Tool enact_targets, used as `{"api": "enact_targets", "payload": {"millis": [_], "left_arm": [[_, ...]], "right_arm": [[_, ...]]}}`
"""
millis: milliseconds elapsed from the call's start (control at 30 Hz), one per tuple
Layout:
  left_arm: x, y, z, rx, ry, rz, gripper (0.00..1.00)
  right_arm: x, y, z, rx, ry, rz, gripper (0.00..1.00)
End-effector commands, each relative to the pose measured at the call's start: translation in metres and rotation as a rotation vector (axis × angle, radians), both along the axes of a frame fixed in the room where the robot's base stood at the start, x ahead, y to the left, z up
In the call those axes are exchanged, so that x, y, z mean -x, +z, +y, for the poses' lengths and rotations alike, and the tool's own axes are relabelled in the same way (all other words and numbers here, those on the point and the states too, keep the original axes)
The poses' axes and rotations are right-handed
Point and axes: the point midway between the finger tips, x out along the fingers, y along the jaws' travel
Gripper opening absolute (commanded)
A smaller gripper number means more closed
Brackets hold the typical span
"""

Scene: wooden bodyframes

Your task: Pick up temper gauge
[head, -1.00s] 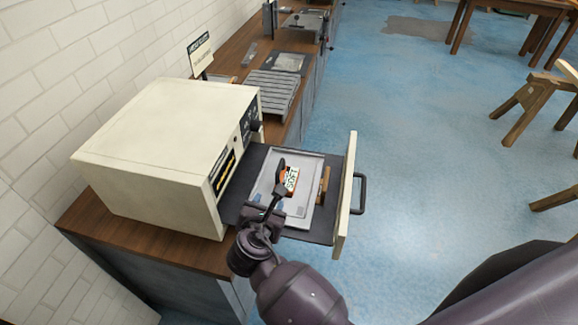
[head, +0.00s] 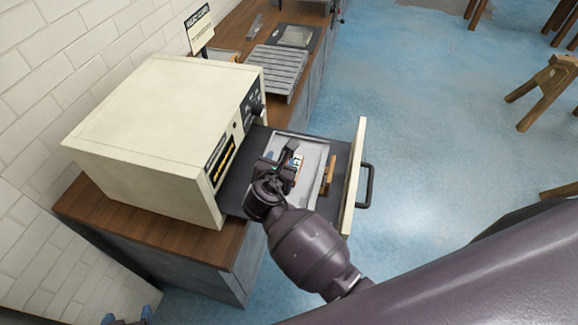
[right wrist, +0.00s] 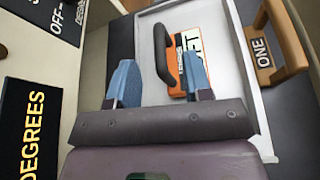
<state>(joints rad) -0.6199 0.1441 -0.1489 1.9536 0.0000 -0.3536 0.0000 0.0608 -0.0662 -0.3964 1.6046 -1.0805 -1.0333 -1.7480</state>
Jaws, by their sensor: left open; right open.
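The temper gauge (head: 298,163), an orange and white card marked with large letters ending in "FT" and fitted with a black handle, lies in the light metal tray (head: 316,165) on the pulled-out drawer. In the right wrist view the gauge (right wrist: 190,50) is ahead of my right gripper (right wrist: 160,82). Its two blue fingers are spread, with the black handle between and just beyond their tips. In the head view my right gripper (head: 279,165) is over the tray and partly hides the gauge. The blue tips of my left gripper (head: 126,320) just show at the bottom left edge.
A cream oven-like box (head: 160,130) stands on the wooden counter (head: 110,215) left of the drawer. The upright drawer front (head: 355,175) bounds the drawer on the right. A wooden block marked "ONE" (right wrist: 275,50) sits beside the tray. Blue floor (head: 430,110) is open beyond.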

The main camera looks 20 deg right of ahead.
Motion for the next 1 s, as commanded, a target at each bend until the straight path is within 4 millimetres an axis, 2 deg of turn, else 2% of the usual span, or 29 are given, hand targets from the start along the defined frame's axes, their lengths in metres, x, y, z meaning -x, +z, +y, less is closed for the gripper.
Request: {"api": "enact_targets", "payload": {"millis": [400,733,767,1000], "left_arm": [[-0.003,0.005,-0.002,0.004,0.001,-0.007,0.74],[-0.002,0.005,-0.002,0.005,0.000,-0.006,0.74],[-0.002,0.005,-0.002,0.005,0.000,-0.006,0.74],[-0.002,0.004,-0.002,0.005,0.000,-0.004,0.74]], "right_arm": [[-0.036,-0.021,-0.019,0.001,0.000,0.000,0.46],[-0.041,-0.024,-0.022,-0.001,0.000,0.000,0.46],[-0.041,-0.024,-0.022,-0.001,0.000,0.000,0.44],[-0.041,-0.024,-0.022,0.000,0.000,0.000,0.08]]}}
